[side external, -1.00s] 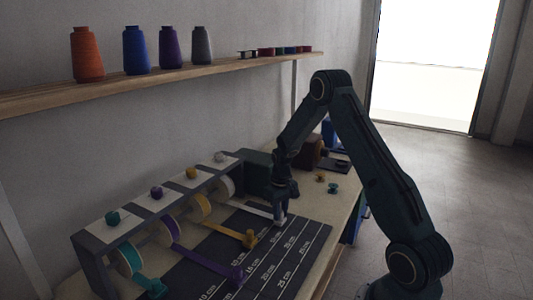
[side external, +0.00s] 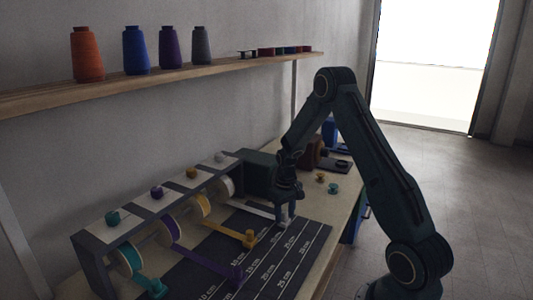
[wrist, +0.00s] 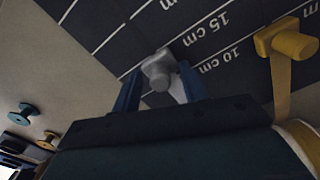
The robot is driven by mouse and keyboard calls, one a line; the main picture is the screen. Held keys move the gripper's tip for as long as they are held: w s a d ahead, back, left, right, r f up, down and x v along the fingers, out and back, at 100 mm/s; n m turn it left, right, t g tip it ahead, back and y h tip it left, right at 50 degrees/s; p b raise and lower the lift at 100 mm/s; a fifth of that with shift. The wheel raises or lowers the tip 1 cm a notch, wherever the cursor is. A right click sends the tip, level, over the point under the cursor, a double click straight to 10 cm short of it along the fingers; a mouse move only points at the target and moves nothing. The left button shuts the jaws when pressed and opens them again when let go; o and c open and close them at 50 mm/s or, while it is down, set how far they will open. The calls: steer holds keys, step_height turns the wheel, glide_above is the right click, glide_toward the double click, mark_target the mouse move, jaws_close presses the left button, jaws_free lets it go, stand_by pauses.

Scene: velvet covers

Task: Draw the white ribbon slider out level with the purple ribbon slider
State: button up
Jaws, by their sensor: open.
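The white ribbon slider (wrist: 158,70) shows in the wrist view as a pale grey knob at the end of the white ribbon (side external: 252,208). My gripper (wrist: 160,88) is open, with one dark blue finger on each side of the slider. Whether the fingers touch it is unclear. In the side view, my gripper (side external: 285,214) is low over the mat and partly hides the white slider. The purple ribbon slider (side external: 236,277) lies on the mat at the end of its purple ribbon (side external: 200,260), nearer that camera.
The yellow slider (side external: 249,239) lies between the white and purple ones, and shows beside my gripper in the wrist view (wrist: 290,40). The teal slider (side external: 155,288) is at the near end. The spool rack (side external: 88,268) stands behind the marked mat (side external: 305,240). Small bobbins (side external: 333,188) lie beyond.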

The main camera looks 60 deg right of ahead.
mark_target(285, 212)
step_height(285, 212, up, 14)
stand_by(0.8)
